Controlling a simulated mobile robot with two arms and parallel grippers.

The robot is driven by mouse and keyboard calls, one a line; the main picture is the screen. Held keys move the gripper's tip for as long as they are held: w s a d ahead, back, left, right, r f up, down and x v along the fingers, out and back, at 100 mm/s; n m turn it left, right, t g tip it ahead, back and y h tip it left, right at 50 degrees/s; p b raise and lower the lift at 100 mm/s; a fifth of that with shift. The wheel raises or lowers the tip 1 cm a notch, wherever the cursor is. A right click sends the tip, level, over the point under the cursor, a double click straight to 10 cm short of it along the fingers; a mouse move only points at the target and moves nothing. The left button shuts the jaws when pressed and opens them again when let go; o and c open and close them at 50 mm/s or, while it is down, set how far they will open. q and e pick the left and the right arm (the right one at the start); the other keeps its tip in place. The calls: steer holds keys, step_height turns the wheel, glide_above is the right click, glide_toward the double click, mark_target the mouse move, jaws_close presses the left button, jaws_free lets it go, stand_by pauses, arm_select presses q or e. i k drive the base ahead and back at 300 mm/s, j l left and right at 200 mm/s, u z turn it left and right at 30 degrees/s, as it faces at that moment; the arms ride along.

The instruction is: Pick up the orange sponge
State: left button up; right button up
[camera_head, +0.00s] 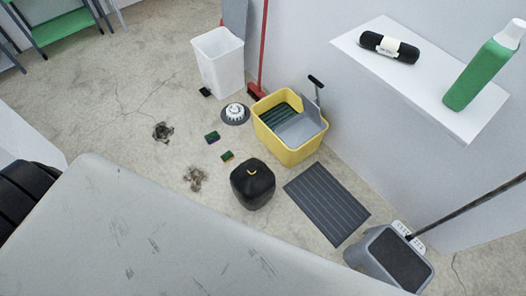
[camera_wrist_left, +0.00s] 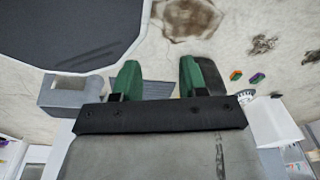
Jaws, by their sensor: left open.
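The orange sponge (camera_head: 227,156) lies on the concrete floor in the head view, small, with a dark green top and an orange side. It also shows in the left wrist view (camera_wrist_left: 235,75), right of the gripper. A second sponge (camera_head: 212,137), green and purple, lies just beyond it; it also shows in the left wrist view (camera_wrist_left: 257,78). My left gripper (camera_wrist_left: 158,80) is open with green fingers, well apart from both sponges, and nothing is held between them. The left gripper does not show in the head view. My right gripper is in neither view.
A black round bin (camera_head: 253,186) stands close to the orange sponge. A yellow mop bucket (camera_head: 287,152), a striped grey mat (camera_head: 326,204), a white bin (camera_head: 219,62) and debris piles (camera_head: 195,178) are around. A white shelf (camera_head: 440,95) holds a green bottle (camera_head: 480,75).

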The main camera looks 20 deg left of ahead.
mark_target(228, 156)
steer(key=i+j+z, duration=0.15)
steer(key=j+z, duration=0.3)
steer(key=j, duration=0.35)
steer(key=j+z, duration=0.45)
steer(key=j, duration=0.35)
